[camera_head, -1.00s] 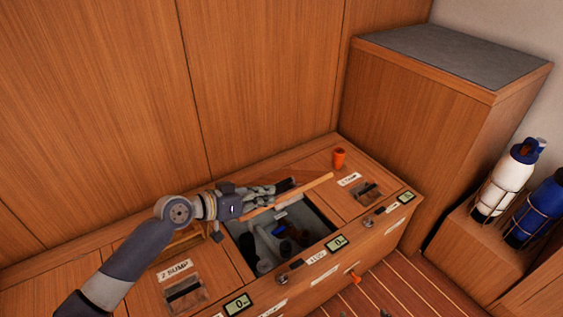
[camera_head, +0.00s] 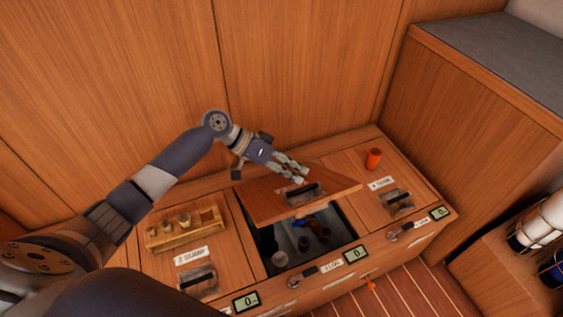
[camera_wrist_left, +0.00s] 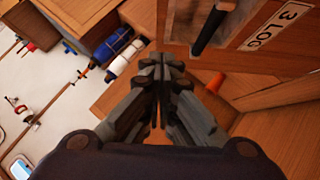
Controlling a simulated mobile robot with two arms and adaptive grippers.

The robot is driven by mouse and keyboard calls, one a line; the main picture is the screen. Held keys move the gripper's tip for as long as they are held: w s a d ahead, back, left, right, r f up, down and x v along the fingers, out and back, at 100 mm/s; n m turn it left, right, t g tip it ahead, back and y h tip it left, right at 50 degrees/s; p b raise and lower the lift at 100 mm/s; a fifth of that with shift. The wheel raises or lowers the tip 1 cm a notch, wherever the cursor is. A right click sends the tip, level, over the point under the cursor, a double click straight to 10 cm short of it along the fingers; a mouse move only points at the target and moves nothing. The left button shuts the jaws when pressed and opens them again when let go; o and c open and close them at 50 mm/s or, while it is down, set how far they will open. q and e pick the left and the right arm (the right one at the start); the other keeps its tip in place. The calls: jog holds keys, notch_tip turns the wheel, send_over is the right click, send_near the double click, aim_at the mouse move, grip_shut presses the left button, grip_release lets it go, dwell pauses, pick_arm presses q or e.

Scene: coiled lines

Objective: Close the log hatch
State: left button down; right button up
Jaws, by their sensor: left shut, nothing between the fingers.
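The log hatch (camera_head: 268,203) is a wooden lid with a dark handle, tilted partly open over the middle compartment (camera_head: 335,238). Dark and blue items show inside that opening. In the left wrist view the hatch (camera_wrist_left: 280,60) stands at the upper right with its "3 LOG" label and dark handle. My left gripper (camera_head: 304,177) is shut and empty, at the upper side of the hatch, close to its handle. Whether the fingertips touch the hatch I cannot tell. In the left wrist view its closed fingers (camera_wrist_left: 160,62) point away from the camera. My right gripper is not in view.
An orange cup (camera_head: 374,158) stands on the right lid, behind its handle. A wooden rack (camera_head: 185,228) with several small cups sits on the left lid. A latch (camera_head: 302,274) and small displays line the front edge. A tall cabinet (camera_head: 480,110) stands at right.

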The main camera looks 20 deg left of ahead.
pick_arm(q)
jog(key=d+f, duration=0.1)
jog(key=f, duration=0.1)
jog(key=s+d+f, duration=0.1)
jog(key=d+f, duration=0.1)
jog(key=shift+s+d+f, duration=0.15)
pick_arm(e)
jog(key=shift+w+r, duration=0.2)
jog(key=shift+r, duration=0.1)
pick_arm(q)
jog(key=shift+f, duration=0.15)
